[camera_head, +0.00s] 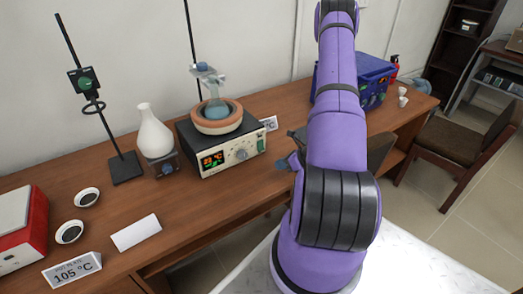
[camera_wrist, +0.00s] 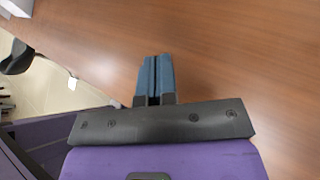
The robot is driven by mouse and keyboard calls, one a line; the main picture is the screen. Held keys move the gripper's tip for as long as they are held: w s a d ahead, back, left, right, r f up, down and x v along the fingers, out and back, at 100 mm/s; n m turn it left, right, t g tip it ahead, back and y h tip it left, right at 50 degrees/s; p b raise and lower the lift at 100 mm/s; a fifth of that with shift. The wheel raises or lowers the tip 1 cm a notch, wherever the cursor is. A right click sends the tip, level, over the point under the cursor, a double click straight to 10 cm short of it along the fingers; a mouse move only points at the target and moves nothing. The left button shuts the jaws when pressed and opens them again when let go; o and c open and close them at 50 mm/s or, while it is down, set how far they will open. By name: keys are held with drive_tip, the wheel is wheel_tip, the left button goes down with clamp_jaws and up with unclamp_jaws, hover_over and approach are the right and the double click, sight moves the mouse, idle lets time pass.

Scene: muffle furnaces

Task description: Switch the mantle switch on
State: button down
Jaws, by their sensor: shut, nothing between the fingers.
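The heating mantle (camera_head: 236,128) stands on the wooden bench, with a cream front panel holding an orange-red display and a round knob. A small green switch (camera_head: 261,145) sits at the right end of that panel; its on or off position is too small to tell. A round glass flask (camera_head: 217,109) rests in the mantle's bowl. My gripper (camera_head: 284,164) is to the right of the panel, apart from it, and partly hidden by my arm. In the wrist view, my gripper (camera_wrist: 154,62) has its blue fingers together, empty, over bare wood.
A white flask (camera_head: 153,134) and a clamp stand (camera_head: 126,167) are left of the mantle. A red-and-white device (camera_head: 35,217) and a 105 °C sign (camera_head: 73,268) are at far left. A blue box (camera_head: 372,82) stands behind my arm. The bench before the mantle is clear.

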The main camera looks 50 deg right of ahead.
drive_tip(key=shift+w+d+f, duration=0.15)
drive_tip(key=shift+w+d, duration=0.15)
drive_tip(key=shift+w, duration=1.1)
drive_tip(key=shift+w+d+f, duration=0.2)
drive_tip(key=shift+w+d, duration=0.15)
drive_tip(key=shift+w, duration=1)
drive_tip(key=shift+w+d+f, duration=0.15)
drive_tip(key=shift+w+d, duration=0.15)
drive_tip(key=shift+w, duration=1.1)
drive_tip(key=shift+w, duration=0.1)
drive_tip(key=shift+w+d, duration=0.1)
drive_tip(key=shift+w, duration=0.2)
drive_tip(key=shift+w+f, duration=0.1)
drive_tip(key=shift+w, duration=0.2)
drive_tip(key=shift+s, duration=0.2)
drive_tip(key=shift+s, duration=0.55)
drive_tip(key=shift+s, duration=0.1)
drive_tip(key=shift+s+a+r, duration=0.15)
drive_tip(key=shift+s+a, duration=0.05)
drive_tip(key=shift+s, duration=0.55)
drive_tip(key=shift+s+a+r, duration=0.1)
drive_tip(key=shift+s+a, duration=0.15)
drive_tip(key=shift+s, duration=0.55)
drive_tip(key=shift+s+a+r, duration=0.15)
drive_tip(key=shift+s+a, duration=0.05)
drive_tip(key=shift+s, duration=0.55)
